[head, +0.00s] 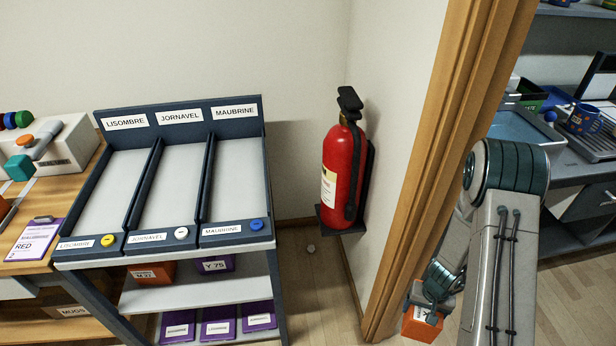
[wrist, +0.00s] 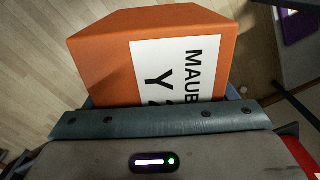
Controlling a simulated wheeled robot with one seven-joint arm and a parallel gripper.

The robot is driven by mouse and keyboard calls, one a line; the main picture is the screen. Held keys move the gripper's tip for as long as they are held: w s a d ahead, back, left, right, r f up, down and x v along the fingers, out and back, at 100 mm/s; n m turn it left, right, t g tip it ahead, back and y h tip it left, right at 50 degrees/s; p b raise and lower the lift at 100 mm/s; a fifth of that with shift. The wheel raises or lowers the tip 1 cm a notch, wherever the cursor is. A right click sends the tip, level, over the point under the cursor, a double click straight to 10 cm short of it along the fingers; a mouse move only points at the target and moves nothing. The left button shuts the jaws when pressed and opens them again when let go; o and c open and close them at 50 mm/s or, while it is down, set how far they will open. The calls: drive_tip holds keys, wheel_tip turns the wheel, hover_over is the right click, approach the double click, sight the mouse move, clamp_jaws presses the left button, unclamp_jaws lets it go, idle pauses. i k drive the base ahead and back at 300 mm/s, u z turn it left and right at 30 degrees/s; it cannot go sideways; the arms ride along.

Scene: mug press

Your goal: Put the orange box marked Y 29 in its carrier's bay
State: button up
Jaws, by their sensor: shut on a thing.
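My gripper (head: 430,304) is shut on an orange box (head: 416,327) low at the right, by the wooden door frame. In the wrist view the box (wrist: 100,72) fills the jaws; its white label reads "MAUB" and "Y 2", and the rest is hidden by the gripper. A dark rack (head: 179,112) at the left has three empty sloping bays marked LISOMBRE, JORNAVEL and MAUBRINE. The MAUBRINE bay (head: 235,178) is the rightmost, with a blue button (head: 257,225) at its front. My gripper is well to the right of the rack and lower than the bays.
A red fire extinguisher (head: 343,175) hangs on the wall between the rack and the door frame (head: 450,130). Under the bays, a shelf (head: 195,288) holds an orange box marked M and a purple box marked Y 75. Purple boxes sit lower. A counter stands left.

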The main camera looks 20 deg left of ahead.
sight(237, 194)
drive_tip(key=u, duration=1.3)
